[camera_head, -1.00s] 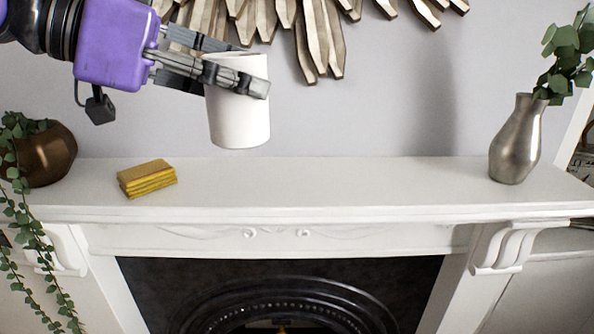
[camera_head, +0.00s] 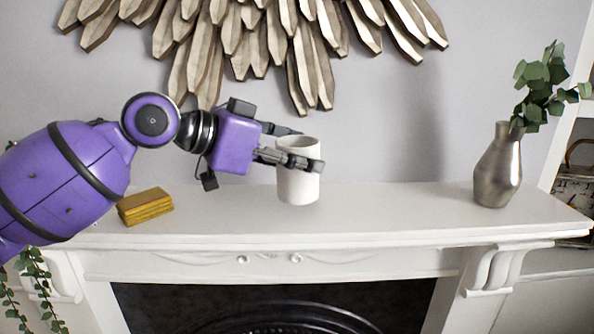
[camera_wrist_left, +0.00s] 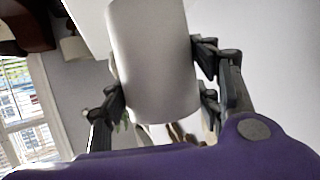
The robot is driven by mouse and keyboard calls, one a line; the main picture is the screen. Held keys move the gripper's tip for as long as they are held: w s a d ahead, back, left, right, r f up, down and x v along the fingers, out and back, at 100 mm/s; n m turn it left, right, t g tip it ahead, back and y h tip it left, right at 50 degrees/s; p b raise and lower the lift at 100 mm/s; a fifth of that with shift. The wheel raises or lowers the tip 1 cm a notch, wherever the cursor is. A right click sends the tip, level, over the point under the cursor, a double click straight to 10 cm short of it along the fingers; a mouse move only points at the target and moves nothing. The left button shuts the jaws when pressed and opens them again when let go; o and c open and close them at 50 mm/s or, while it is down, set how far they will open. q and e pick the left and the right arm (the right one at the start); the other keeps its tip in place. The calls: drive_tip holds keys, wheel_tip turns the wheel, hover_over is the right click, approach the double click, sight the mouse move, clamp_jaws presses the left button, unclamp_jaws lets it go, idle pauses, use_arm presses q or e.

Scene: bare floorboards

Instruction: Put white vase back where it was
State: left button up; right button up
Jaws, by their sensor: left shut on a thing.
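The white vase (camera_head: 298,187) is a plain cylinder with an open top, upright at the middle of the white mantelpiece (camera_head: 390,205). Its base is at or just above the shelf; I cannot tell whether it touches. My left gripper (camera_head: 297,153) comes in from the left and is shut around the vase's upper part, a finger on either side. In the left wrist view the vase (camera_wrist_left: 153,60) stands between the two dark fingers (camera_wrist_left: 160,88). My right gripper is not in view.
A yellow stack like sponges or a box (camera_head: 146,206) lies on the shelf at left. A silver vase with leaves (camera_head: 497,168) stands at right. A wooden sunburst decoration (camera_head: 250,40) hangs on the wall behind. The shelf between the white and silver vases is clear.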

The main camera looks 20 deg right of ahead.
sight(297, 173)
use_arm(q)
wheel_tip(297, 173, down, 2)
drive_tip(key=shift+f, duration=0.25)
drive_tip(key=shift+f, duration=0.2)
drive_tip(key=o, duration=1.4)
drive_tip(key=shift+f, duration=0.1)
